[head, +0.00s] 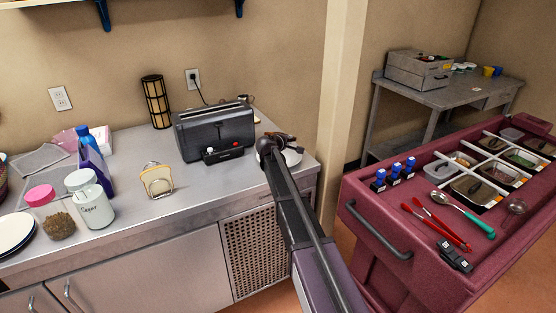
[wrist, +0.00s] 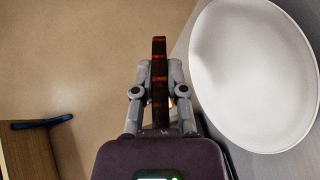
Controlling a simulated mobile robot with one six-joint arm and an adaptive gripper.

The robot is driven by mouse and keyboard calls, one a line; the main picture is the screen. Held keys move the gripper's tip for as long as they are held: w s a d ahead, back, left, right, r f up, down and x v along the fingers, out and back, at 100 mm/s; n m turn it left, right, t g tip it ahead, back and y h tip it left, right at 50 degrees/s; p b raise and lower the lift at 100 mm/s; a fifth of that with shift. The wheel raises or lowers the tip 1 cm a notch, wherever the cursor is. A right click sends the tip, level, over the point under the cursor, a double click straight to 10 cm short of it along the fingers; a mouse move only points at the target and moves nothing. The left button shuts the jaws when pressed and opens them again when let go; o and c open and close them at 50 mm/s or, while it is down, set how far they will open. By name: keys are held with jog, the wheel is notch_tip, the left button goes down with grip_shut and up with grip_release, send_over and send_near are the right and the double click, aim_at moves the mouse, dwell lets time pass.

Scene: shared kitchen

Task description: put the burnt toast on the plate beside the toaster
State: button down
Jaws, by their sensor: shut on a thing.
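The burnt toast (wrist: 159,85) is a thin dark brown slice, seen edge-on in the wrist view. My gripper (wrist: 161,68) is shut on it, one finger against each face. The white plate (wrist: 252,75) lies to the right of the toast in the wrist view, apart from it. In the head view my gripper (head: 270,144) is just right of the dark grey toaster (head: 214,132). The plate (head: 293,158) shows only partly there, behind my arm. I cannot make out the toast clearly in the head view.
A toast-shaped holder (head: 157,180), a sugar jar (head: 91,203) and a bottle (head: 88,141) stand on the counter to the left. A dark red cart (head: 370,220) with tongs and food pans is at the right. The counter front between holder and arm is clear.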

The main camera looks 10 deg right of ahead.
aim_at(288, 162)
jog(key=shift+f+b, duration=3.3)
jog(key=shift+f, duration=0.35)
jog(key=c, duration=0.8)
grip_release()
jog(key=shift+c, duration=0.2)
jog(key=shift+p+v, duration=1.4)
jog(key=shift+v, duration=2.65)
